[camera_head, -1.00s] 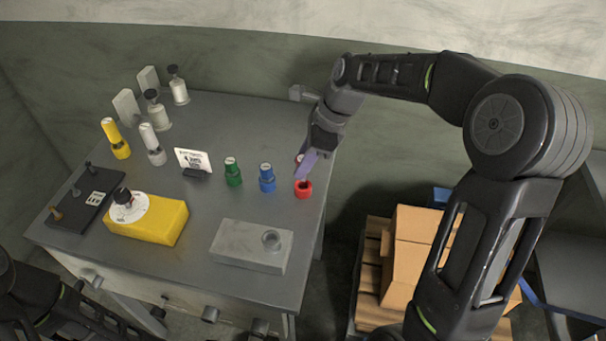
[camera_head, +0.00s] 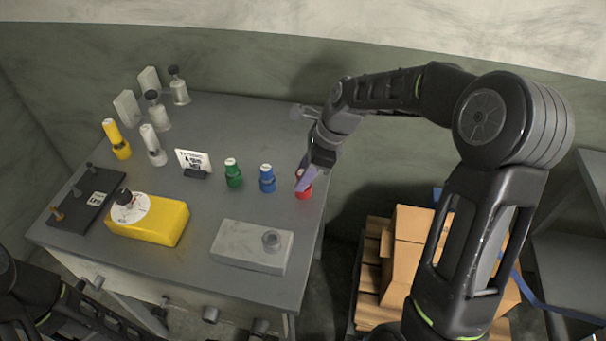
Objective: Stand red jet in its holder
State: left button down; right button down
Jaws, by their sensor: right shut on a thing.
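The red jet (camera_head: 304,192) stands at the right end of a row on the grey table, beside the blue jet (camera_head: 267,178) and the green jet (camera_head: 233,174). My right gripper (camera_head: 303,182) is shut on the red jet's upper part and covers much of it. It appears to be still at table height. A grey block (camera_head: 240,249) with a round socket (camera_head: 271,240) lies near the table's front right; it looks like the holder, and its socket looks empty. My left arm shows at the lower left, but its gripper is out of view.
A yellow box (camera_head: 170,222) with a white disc, a black board (camera_head: 84,204) with pegs, a small sign (camera_head: 193,161), and yellow (camera_head: 117,140) and white (camera_head: 153,146) jets stand on the left. Cardboard boxes (camera_head: 412,240) sit beyond the table's right edge.

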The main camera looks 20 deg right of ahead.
jog(key=shift+f, duration=0.2)
jog(key=c, duration=1.1)
grip_release()
jog(key=shift+r, duration=0.2)
jog(key=b+v, duration=0.1)
jog(key=v, duration=1.1)
